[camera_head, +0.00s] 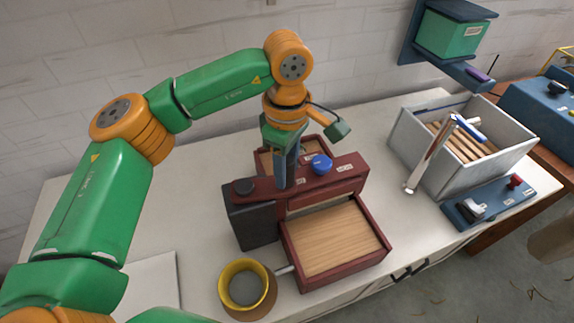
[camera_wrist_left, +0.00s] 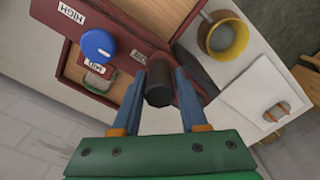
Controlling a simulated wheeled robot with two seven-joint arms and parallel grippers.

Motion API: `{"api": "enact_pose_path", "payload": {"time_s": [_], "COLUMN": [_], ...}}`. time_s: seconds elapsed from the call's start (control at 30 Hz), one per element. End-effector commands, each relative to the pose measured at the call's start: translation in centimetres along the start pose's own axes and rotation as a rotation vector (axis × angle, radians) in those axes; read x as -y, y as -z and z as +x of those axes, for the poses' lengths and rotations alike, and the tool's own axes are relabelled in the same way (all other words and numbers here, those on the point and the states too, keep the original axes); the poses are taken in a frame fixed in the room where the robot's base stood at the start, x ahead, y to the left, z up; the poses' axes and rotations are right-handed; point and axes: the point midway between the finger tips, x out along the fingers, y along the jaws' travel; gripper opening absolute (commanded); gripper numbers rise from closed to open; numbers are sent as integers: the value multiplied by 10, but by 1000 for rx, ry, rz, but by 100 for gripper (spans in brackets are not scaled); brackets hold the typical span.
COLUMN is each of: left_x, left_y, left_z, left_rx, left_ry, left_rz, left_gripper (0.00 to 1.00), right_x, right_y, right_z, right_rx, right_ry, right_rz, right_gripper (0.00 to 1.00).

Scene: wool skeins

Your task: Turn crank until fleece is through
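The dark red machine (camera_head: 345,181) stands on the table, with a blue dial (camera_head: 320,165) on top. A small pale greyish lump (camera_wrist_left: 95,80), possibly the fleece, shows in the rear tray by a label. The front tray (camera_head: 383,255) looks empty. My right gripper is not in view.
A yellow-rimmed mug-like pot (camera_head: 247,285) stands at the front left, close to the front tray. A grey crate (camera_head: 495,165) and a blue board with switches (camera_head: 490,203) lie to the right. A white sheet (camera_head: 152,285) lies front left. The table beyond the machine is clear.

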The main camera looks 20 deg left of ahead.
Motion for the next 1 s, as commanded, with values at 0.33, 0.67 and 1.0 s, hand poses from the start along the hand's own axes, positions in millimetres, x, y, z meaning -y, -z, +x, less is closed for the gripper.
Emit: {"api": "enact_pose_path", "payload": {"time_s": [0.33,0.67,1.0], "left_x": [0,-1,0], "left_y": [0,0,0], "left_z": [-1,-60,-71], "left_rx": [1,1,1], "left_ry": [-1,-4,0], "left_rz": [0,-2,0], "left_gripper": [66,66,66], "right_x": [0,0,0], "right_y": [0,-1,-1], "right_z": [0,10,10], "right_rx": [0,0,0], "right_ry": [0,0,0], "right_rz": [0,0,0], "right_gripper": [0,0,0]}}
